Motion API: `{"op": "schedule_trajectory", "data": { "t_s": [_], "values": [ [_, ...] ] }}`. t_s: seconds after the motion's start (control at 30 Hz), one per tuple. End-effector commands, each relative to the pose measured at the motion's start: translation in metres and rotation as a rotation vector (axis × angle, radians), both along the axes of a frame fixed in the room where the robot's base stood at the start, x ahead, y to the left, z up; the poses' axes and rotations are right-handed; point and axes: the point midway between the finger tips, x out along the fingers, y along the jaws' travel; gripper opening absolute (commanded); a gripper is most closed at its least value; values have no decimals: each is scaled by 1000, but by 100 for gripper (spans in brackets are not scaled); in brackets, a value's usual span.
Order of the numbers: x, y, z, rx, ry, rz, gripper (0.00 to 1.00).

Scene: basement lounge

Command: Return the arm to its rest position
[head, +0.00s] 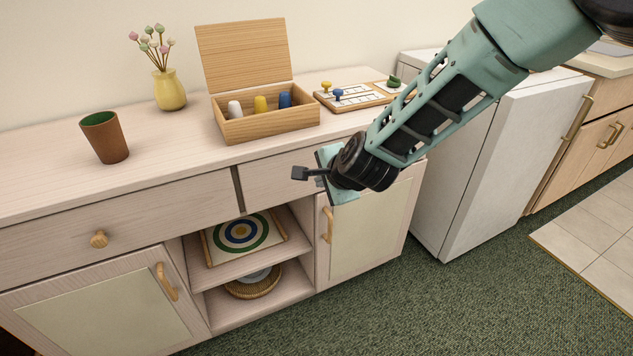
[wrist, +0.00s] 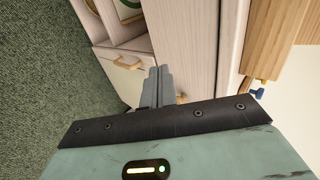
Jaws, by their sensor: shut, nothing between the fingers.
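My gripper (head: 306,174) is in front of the sideboard (head: 190,200), near its upper drawer front and below the top's front edge. In the wrist view my gripper (wrist: 158,76) has its two grey fingers together with nothing between them. The arm comes in from the upper right of the head view and hides part of the drawer front and the right end of the sideboard top.
On the sideboard top stand a brown cup (head: 104,138), a yellow vase (head: 169,90), an open wooden box (head: 268,124) with coloured pieces, and a game board (head: 352,98). A white fridge-like cabinet (head: 500,150) stands to the right. The green carpet (head: 400,310) in front is clear.

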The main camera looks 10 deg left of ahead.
Motion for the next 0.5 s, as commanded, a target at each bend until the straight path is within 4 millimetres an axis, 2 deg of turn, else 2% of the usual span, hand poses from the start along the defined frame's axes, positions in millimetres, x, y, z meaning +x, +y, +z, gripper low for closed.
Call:
{"op": "schedule_trajectory", "data": {
  "t_s": [0.2,0.3,0.37,0.47,0.5],
  "values": [
    [-13,-9,14,-1,1,1,0],
    [-25,-9,24,-28,-1,64,0],
    [-41,-11,34,-66,-3,145,0],
    [-82,-19,54,-172,-7,353,0],
    [-103,-26,61,-225,-8,454,0]
  ]
}}
